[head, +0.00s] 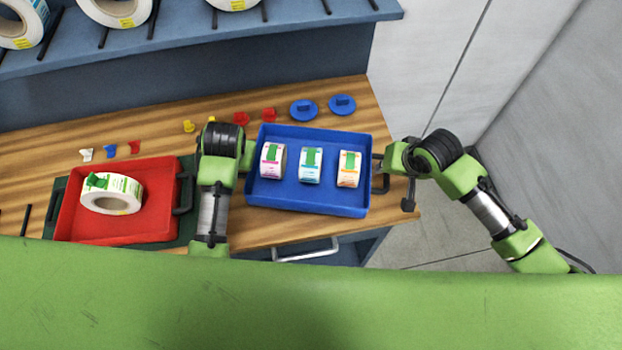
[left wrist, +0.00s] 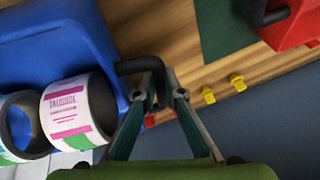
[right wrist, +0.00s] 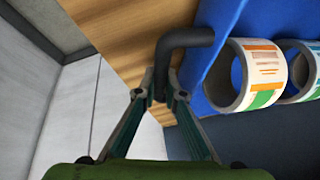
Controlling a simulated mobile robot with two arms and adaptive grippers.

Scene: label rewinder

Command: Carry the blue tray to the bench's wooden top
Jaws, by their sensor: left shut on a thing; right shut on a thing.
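The blue tray (head: 300,199) is over the right part of the bench's wooden top (head: 270,233); I cannot tell whether it touches the wood. Three small label rolls stand in it: pink (head: 272,160), blue (head: 311,165) and orange (head: 349,169). My left gripper (left wrist: 165,105) is shut on the tray's black left handle (left wrist: 140,66); the head view hides that grip behind my arm. My right gripper (right wrist: 163,97) is shut on the black right handle (right wrist: 188,38), which also shows in the head view (head: 381,176). The tray looks about level.
A red tray (head: 120,236) with a large label roll (head: 112,194) sits on a green mat (head: 49,207) to the left. Small coloured clips and two blue discs (head: 303,110) lie behind the blue tray. A blue shelf (head: 200,35) with rolls stands at the back.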

